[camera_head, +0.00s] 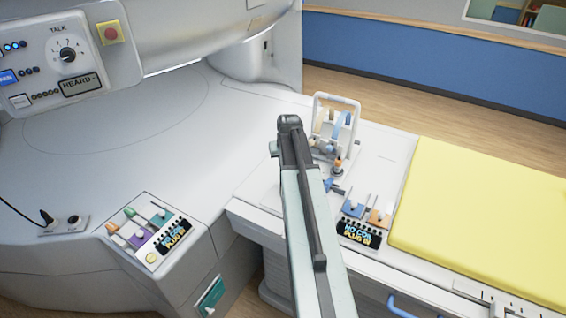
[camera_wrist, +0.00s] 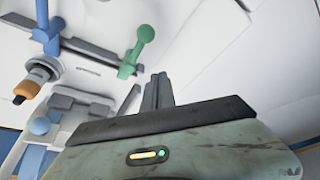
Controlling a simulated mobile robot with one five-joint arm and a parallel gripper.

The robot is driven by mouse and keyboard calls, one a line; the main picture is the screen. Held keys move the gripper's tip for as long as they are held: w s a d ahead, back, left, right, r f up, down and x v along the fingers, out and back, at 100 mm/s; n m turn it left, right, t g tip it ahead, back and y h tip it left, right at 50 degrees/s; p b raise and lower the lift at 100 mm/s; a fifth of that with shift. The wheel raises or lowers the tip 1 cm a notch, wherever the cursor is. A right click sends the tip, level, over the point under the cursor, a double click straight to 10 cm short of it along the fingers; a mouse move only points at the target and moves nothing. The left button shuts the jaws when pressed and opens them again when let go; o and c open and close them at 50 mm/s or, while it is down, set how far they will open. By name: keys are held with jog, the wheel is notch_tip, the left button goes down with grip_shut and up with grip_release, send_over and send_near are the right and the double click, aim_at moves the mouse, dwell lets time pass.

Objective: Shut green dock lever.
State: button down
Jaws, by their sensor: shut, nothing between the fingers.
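The green dock lever (camera_wrist: 136,50) shows in the wrist view. It has a round knob at its upper end, and its lower end sits by a dark bar (camera_wrist: 95,53) on the white surface. In the head view I cannot make it out; my arm covers part of that area. My gripper (camera_wrist: 157,80) is shut and empty, just right of and below the lever's lower end in the wrist view. A gap shows between them in the picture; depth is hard to judge. The gripper is hidden in the head view.
A blue lever (camera_wrist: 44,28) stands at the bar's other end, near an orange-tipped plug (camera_wrist: 30,88). A white upright frame (camera_head: 338,118) stands behind the dock. A "NO COIL" panel (camera_head: 360,234) and yellow pad (camera_head: 480,215) lie to the right. Another lever panel (camera_head: 150,230) is at left.

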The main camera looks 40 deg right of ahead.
jog(key=p+v, duration=0.3)
jog(key=v, duration=0.2)
jog(key=shift+d+r, duration=0.1)
jog(key=shift+d, duration=0.05)
